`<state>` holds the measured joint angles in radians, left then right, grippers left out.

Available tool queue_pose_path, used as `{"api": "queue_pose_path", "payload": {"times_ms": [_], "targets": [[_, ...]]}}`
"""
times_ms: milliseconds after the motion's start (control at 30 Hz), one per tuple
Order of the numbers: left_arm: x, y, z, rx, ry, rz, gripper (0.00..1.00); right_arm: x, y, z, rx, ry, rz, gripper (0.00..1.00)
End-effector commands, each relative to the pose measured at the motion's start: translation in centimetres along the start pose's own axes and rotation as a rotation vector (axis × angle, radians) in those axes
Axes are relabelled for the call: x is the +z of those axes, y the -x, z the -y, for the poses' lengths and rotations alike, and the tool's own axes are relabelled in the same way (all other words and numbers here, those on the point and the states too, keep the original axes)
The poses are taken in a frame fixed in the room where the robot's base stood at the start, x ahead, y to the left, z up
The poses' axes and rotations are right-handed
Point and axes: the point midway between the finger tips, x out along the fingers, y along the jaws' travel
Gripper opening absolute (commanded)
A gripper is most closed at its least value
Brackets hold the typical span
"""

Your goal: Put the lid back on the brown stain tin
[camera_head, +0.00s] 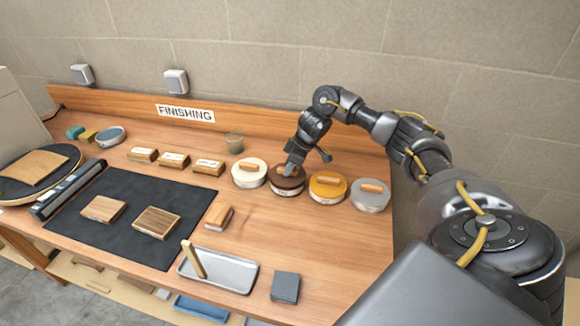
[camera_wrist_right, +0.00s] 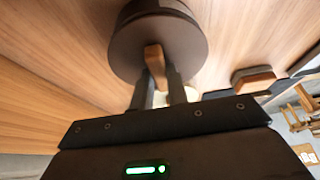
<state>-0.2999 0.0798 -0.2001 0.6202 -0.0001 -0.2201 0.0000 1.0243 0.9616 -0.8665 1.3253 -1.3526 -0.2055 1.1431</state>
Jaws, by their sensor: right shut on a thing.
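The brown stain tin (camera_head: 287,190) stands in the row of tins, second from the left, with a dark brown top and a silver side. My right gripper (camera_head: 292,169) is over it, pointing down. In the right wrist view its fingers (camera_wrist_right: 158,88) are shut on the wooden handle (camera_wrist_right: 154,58) of the round dark brown lid (camera_wrist_right: 190,45). The lid is at the tin's top; I cannot tell whether it is seated or slightly above. The fingers partly hide the handle. My left gripper is not in view.
A white tin (camera_head: 249,176) stands close on the left, an amber tin (camera_head: 327,190) and a grey tin (camera_head: 370,198) on the right. A glass cup (camera_head: 234,143) is behind. A metal tray (camera_head: 225,272) and dark block (camera_head: 285,287) lie in front. Bare wood lies between.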

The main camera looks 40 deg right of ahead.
Motion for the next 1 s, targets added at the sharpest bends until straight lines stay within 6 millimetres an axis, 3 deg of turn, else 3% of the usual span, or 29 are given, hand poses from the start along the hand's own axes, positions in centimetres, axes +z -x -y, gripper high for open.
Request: {"api": "queue_pose_path", "payload": {"times_ms": [133,167,333,533,700,1000], "targets": [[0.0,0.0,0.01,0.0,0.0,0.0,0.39,-0.02,0.01,-0.01,0.0,0.0,0.0,0.0],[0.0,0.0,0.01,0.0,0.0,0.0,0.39,-0.02,0.01,-0.01,0.0,0.0,0.0,0.17],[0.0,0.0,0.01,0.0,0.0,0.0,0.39,-0.02,0.02,-0.01,0.0,0.0,-0.001,0.39],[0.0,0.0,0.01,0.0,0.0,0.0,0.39,-0.02,0.02,-0.01,0.0,0.0,-0.001,0.41],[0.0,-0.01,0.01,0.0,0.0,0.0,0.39,0.0,0.02,-0.01,0.0,0.0,0.0,0.62],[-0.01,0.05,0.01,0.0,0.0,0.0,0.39,-0.03,0.07,-0.02,0.0,0.0,0.0,0.63]]}}
